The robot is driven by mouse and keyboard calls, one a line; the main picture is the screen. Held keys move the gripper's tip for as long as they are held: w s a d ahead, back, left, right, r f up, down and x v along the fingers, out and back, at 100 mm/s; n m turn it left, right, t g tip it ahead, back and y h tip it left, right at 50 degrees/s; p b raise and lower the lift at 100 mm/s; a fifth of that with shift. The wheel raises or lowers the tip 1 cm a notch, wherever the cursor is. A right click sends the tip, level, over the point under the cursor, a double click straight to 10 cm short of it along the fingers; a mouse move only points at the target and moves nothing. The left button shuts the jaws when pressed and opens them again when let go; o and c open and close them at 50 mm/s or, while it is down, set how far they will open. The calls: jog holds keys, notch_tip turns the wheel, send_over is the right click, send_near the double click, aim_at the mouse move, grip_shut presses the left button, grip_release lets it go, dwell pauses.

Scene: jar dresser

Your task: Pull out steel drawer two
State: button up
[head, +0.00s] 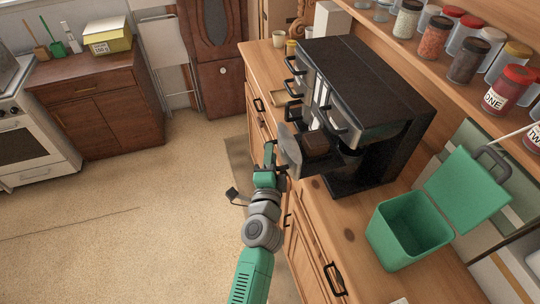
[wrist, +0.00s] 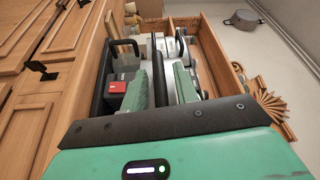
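The dark drawer unit (head: 365,80) stands on the wooden counter, with a steel front and several black bar handles (head: 335,122) on its left side. One low drawer is pulled out; its grey front (head: 288,152) faces left and a brown block (head: 317,144) lies inside. My gripper (head: 268,165) is beside that grey front. In the wrist view, my gripper's two green fingers (wrist: 163,85) lie either side of a dark bar (wrist: 160,75), probably a handle. Whether they grip it is unclear. Another black handle (wrist: 112,55) is to their left. No number shows on the drawers.
An open green bin (head: 410,235) stands on the counter right of the unit. Jars (head: 470,60) line the shelf behind. Wooden counter drawers with handles (head: 333,280) lie below. The floor (head: 130,220) at left is clear.

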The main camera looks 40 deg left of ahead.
jog(key=v, duration=0.7)
jog(key=shift+s+d, duration=0.25)
jog(key=shift+s, duration=0.05)
dwell(0.3)
